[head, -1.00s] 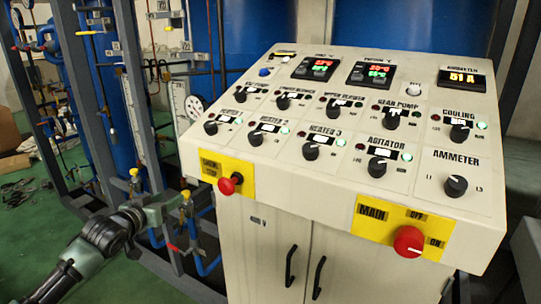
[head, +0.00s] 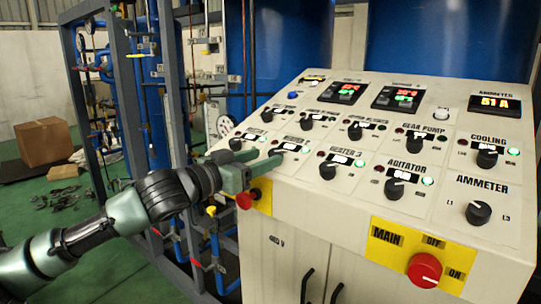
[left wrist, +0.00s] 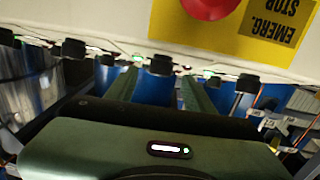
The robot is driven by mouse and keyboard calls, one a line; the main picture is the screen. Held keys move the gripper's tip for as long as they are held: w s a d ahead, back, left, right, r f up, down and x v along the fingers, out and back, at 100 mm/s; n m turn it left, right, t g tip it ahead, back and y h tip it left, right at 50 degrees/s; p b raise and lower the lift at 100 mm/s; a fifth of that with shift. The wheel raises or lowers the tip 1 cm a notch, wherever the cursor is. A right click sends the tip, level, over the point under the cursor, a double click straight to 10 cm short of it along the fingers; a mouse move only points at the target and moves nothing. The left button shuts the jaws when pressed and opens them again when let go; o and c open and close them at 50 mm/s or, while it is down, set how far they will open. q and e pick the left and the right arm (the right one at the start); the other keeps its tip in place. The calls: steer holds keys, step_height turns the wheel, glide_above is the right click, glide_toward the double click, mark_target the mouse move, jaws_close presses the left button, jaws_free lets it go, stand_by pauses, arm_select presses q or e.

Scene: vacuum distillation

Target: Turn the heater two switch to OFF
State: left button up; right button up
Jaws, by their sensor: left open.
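The heater two switch is a black rotary knob on the sloped panel. In the head view it is largely hidden behind my left gripper (head: 266,157); its lit green lamp (head: 305,150) shows to the right. In the left wrist view, which is upside down, the heater two knob (left wrist: 160,65) appears between my two open green fingers, with no grip on it visible. The heater three knob (head: 328,170) is to the right in the head view. The knob's exact setting cannot be read. My right gripper is not in view.
The red emergency stop button (head: 246,200) on its yellow plate sits just below my left gripper. The red main switch (head: 424,270) is at the panel's lower right. Pipes and a grey frame (head: 170,70) stand to the left. Several other knobs surround heater two.

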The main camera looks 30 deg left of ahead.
mark_target(271, 155)
arm_select(q)
steer(key=shift+w+r, duration=0.15)
steer(key=shift+w, duration=0.25)
steer(key=shift+w+r+p, duration=0.1)
steer(key=shift+w+p, duration=0.1)
steer(key=shift+p, duration=0.2)
steer(key=shift+w+p, duration=0.45)
steer(key=shift+w, duration=0.05)
steer(key=shift+w+p, duration=0.3)
steer(key=shift+w, duration=0.1)
steer(key=shift+w+d+f, duration=0.2)
steer(key=shift+f, duration=0.05)
jaws_close()
